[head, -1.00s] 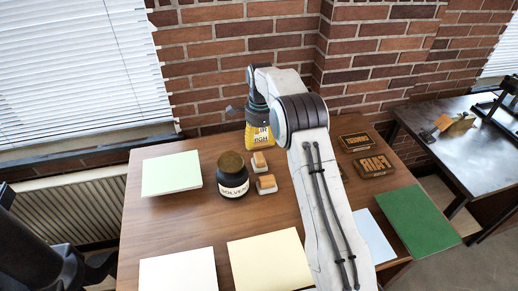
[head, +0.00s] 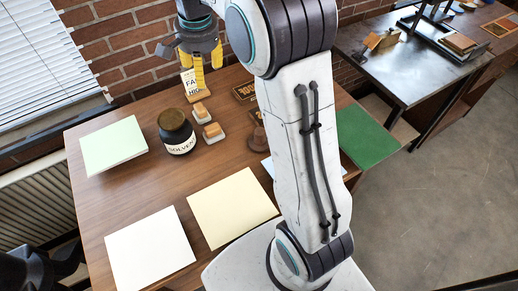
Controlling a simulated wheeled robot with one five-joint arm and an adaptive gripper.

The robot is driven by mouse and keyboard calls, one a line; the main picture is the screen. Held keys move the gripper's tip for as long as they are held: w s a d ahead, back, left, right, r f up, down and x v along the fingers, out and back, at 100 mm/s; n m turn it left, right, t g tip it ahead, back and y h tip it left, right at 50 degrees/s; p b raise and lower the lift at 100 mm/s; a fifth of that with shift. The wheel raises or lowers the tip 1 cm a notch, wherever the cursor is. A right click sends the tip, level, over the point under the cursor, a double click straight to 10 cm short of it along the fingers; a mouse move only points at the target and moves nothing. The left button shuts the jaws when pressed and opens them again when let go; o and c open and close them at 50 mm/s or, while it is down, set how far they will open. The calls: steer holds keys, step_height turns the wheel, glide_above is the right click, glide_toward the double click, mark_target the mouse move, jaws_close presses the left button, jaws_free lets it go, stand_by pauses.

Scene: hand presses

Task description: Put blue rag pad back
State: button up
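I cannot make out a blue rag pad for certain in the head view. Two small pads with tan tops and pale bases, the rear pad (head: 200,111) and the front pad (head: 213,133), sit on the table right of the solvent jar (head: 177,131). A pale blue sheet stack (head: 268,167) is mostly hidden behind my arm. My gripper (head: 201,80) hangs above the back of the table with its yellow fingers pointing down. The fingers look spread, with nothing seen between them. A lettered card stands behind them.
The wooden table (head: 155,188) also bears pale green (head: 113,145), white (head: 150,250) and cream (head: 232,207) sheet stacks. A green stack (head: 366,138) lies at the right. Dark lettered blocks (head: 244,92) and a brown knob (head: 258,137) are partly hidden by my arm. A brick wall stands behind.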

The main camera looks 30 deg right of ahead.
steer(key=s+f+n+t, duration=0.1)
steer(key=s+n, duration=1)
steer(key=s, duration=1.6)
steer(key=shift+t, duration=0.6)
steer(key=shift+s, duration=0.15)
